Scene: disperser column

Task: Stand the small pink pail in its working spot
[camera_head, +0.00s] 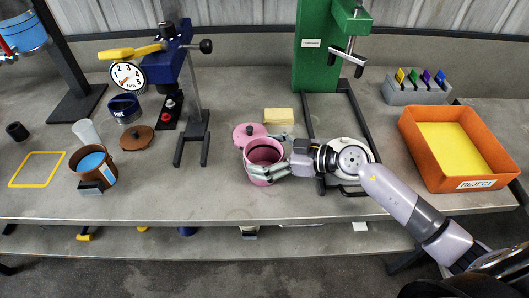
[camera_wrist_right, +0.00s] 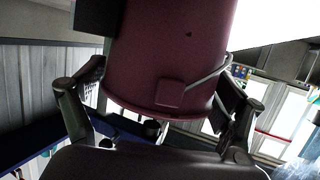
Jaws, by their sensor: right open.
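The small pink pail (camera_head: 264,152) stands upright and open-topped on the bench, left of the green column stand (camera_head: 312,50). A pink lid (camera_head: 247,130) is at its back left edge. My right gripper (camera_head: 268,173) reaches in from the right, low on the pail, with its fingers open around the near side. In the right wrist view the pail's dark pink wall (camera_wrist_right: 170,60) fills the space between the two spread fingers (camera_wrist_right: 158,108); contact is not clear. My right arm covers part of the stand's black base frame (camera_head: 311,115). My left gripper is not in view.
A yellow block (camera_head: 279,116) lies behind the pail. An orange reject bin (camera_head: 410,128) stands right. To the left are a blue stand with a dial (camera_head: 165,68), a brown pot (camera_head: 104,172) and a yellow square outline (camera_head: 62,168).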

